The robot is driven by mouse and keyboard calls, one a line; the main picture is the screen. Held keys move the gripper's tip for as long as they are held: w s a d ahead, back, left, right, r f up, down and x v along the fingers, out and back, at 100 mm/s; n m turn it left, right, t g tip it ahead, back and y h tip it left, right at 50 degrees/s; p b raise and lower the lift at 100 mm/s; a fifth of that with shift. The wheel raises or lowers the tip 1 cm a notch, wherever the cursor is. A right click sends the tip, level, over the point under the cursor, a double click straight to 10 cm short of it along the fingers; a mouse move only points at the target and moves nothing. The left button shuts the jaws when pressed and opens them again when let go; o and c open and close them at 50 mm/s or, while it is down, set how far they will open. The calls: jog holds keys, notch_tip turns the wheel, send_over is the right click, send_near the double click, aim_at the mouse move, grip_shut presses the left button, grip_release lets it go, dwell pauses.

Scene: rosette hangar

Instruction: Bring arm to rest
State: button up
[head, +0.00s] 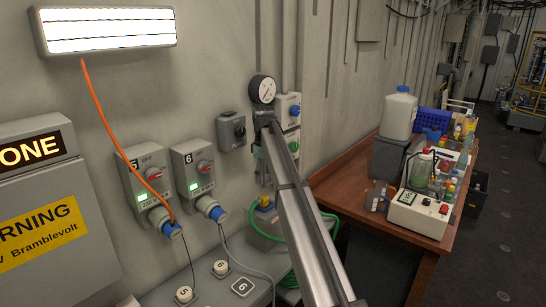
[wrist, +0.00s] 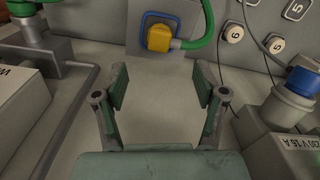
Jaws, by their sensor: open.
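My gripper (wrist: 161,88) is open in the wrist view, its two green-padded fingers apart with nothing between them. Beyond the fingertips, a yellow plug (wrist: 160,38) with a green cable sits at a blue-rimmed opening in a grey panel. In the head view my arm (head: 300,215) reaches forward to the wall, and my gripper (head: 262,165) is mostly hidden behind it. The yellow plug (head: 265,202) shows low beside the arm, apart from the gripper.
Socket boxes 5 (head: 146,185) and 6 (head: 196,175) on the wall have blue plugs and hanging cables. A pressure gauge (head: 262,89) and a button box (head: 289,112) are close to the arm. A wooden bench (head: 345,190) with bottles and instruments stands right. The floor (head: 500,220) beyond is open.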

jog(key=s+d+f+m, duration=0.3)
jog(key=s+d+f, duration=0.5)
jog(key=f, duration=0.4)
jog(key=s+d+f+m, duration=0.3)
jog(key=s+d+f, duration=0.3)
jog(key=s+f, duration=0.45)
jog(key=s+d+f+m, duration=0.3)
jog(key=s+d+f, duration=0.45)
jog(key=f, duration=0.55)
jog(key=s+d+f+m, duration=0.2)
jog(key=s+f, duration=0.2)
jog(key=s, duration=0.4)
jog(key=s+d+f+m, duration=0.3)
jog(key=s, duration=0.5)
jog(key=s+f+g+b, duration=0.1)
jog(key=s+f+g, duration=0.2)
jog(key=s+f, duration=0.7)
jog(key=s+f+g+b, duration=0.1)
jog(key=s+f+g, duration=0.2)
jog(key=s+f, duration=0.7)
jog(key=s, duration=0.8)
jog(key=shift+a+f+n+g+b, duration=0.15)
jog(key=shift+a+n+g+b, duration=0.15)
jog(key=shift+g, duration=0.1)
